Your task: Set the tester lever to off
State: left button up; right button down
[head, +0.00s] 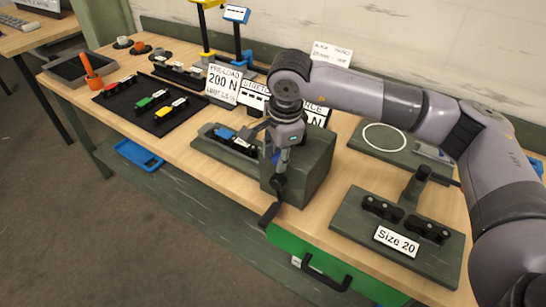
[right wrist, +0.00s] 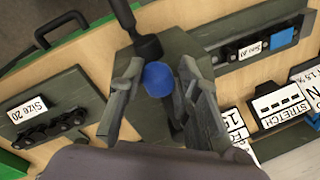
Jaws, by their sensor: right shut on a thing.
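The tester is a dark grey-green block (head: 312,172) at the front middle of the bench in the head view; its top also shows in the right wrist view (right wrist: 175,45). A black lever (head: 269,214) sticks out at its front edge and shows at the top of the wrist view (right wrist: 124,16). My right gripper (head: 279,160) points down at the tester. In the wrist view its fingers (right wrist: 158,74) stand on both sides of a blue knob (right wrist: 159,79), shut on it. Whether the knob belongs to the lever is unclear. My left gripper is not in view.
A "Size 20" stand (head: 396,240) with black chain pieces is to the right. A green drawer (head: 290,243) with a black handle is below the tester. White signs (head: 222,83) stand behind. A black mat (head: 150,108) with coloured parts lies to the left.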

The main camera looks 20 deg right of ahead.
jog(key=shift+d, duration=0.3)
jog(key=c, duration=1.7)
grip_release()
jog(key=o, duration=0.5)
jog(key=shift+s+d, duration=0.1)
jog(key=shift+d, duration=0.1)
jog(key=shift+a+r, duration=0.1)
jog(key=shift+a, duration=0.05)
jog(key=shift+r, duration=0.3)
jog(key=r, duration=0.3)
jog(key=s+r, duration=0.1)
jog(key=r, duration=0.3)
jog(key=s+r, duration=0.1)
jog(key=r, duration=0.3)
jog(key=shift+s, duration=0.15)
